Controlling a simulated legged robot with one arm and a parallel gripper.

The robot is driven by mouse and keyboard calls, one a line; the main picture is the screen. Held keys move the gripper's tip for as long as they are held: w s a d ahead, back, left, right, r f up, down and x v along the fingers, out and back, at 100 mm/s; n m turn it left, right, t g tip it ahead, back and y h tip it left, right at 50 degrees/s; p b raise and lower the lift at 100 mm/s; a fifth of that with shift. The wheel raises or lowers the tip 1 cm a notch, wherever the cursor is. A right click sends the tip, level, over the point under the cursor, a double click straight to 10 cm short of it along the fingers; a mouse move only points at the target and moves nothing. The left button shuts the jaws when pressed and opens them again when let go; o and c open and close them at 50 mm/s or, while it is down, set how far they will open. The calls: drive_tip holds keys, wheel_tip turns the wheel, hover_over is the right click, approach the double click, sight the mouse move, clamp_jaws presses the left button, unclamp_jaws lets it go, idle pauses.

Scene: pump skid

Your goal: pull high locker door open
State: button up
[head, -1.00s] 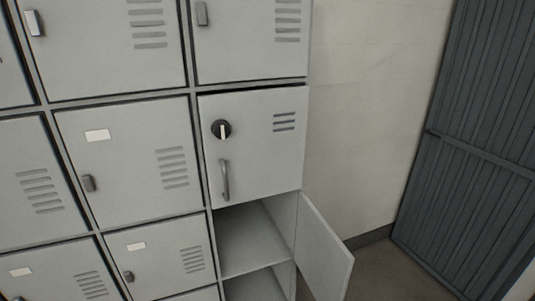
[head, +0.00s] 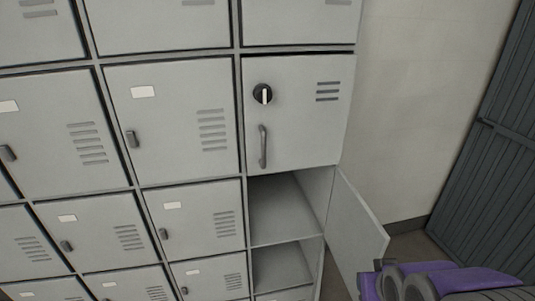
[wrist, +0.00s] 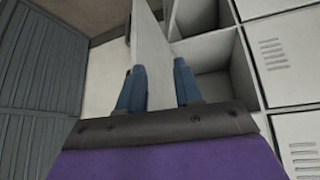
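The high locker door (head: 300,135) is a light grey panel in the right column. It has a round black knob (head: 262,94) with a pale upright bar, a vertical grey handle (head: 263,147) and slots. A dark gap runs along its top edge; it looks shut or nearly so. My gripper (wrist: 159,72) shows two blue fingers set apart in the wrist view. A pale panel, apparently the lower open door, shows between and beyond them; I cannot tell whether they touch it. The fingers are not seen in the head view. The handle is clear of my gripper.
A lower door (head: 357,228) stands swung open to the right, beneath the high door, beside open empty compartments (head: 285,207). My purple arm is at the lower right, close to it. Shut lockers fill the left. A dark slatted metal panel (head: 490,170) stands at the right.

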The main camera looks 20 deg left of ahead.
drive_tip(key=w+a+r+n+t+y+b, duration=0.2)
drive_tip(key=w+a+r+t+y, duration=0.2)
drive_tip(key=w+a, duration=0.5)
drive_tip(key=n+t+y, duration=0.3)
drive_tip(key=y, duration=0.4)
approach(264, 151)
drive_tip(key=v, duration=0.6)
drive_tip(key=p+x, duration=0.7)
drive_tip(key=x, duration=1)
drive_tip(key=shift+d, duration=0.1)
clamp_jaws()
